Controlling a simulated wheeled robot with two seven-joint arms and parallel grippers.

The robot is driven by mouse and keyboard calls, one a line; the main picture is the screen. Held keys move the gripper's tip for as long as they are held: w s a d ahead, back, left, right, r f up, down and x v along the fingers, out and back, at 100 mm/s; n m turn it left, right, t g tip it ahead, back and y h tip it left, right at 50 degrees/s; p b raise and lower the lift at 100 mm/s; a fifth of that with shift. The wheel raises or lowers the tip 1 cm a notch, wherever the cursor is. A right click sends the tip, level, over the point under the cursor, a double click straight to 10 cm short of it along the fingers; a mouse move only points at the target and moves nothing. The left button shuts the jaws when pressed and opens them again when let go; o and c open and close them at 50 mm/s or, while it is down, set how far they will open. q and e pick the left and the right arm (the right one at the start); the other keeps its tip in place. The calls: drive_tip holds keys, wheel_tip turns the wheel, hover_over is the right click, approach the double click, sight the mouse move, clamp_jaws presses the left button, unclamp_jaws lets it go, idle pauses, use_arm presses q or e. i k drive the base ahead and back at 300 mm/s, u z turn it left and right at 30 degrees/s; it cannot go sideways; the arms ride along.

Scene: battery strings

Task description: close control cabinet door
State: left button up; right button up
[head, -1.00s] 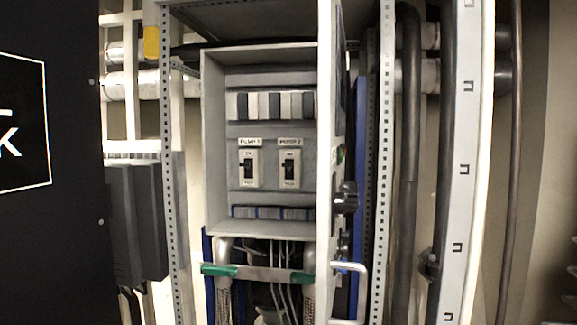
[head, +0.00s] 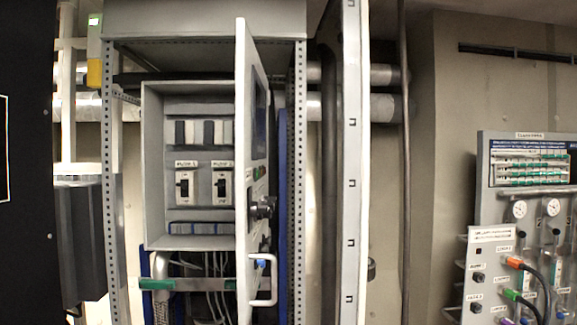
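The control cabinet (head: 150,165) stands left of centre in the head view, a grey box in a perforated metal frame. Its door (head: 243,130) is open, hinged on the right and seen nearly edge-on, swung out towards me. A white handle (head: 272,290) shows low on the door's outer side, below a black knob (head: 263,208). Inside are two labelled breaker switches (head: 203,187) and a row of modules. Neither of my grippers is in view.
A white upright post (head: 352,170) stands right of the cabinet. A panel with gauges and orange and green cable plugs (head: 520,230) is at the far right. A black panel (head: 25,170) fills the left edge.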

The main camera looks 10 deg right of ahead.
sight(251, 93)
drive_tip(key=z, duration=1.5)
drive_tip(key=i, duration=0.75)
drive_tip(key=u, duration=3.1)
drive_tip(key=k, duration=0.2)
drive_tip(key=z, duration=0.1)
drive_tip(key=i, duration=0.25)
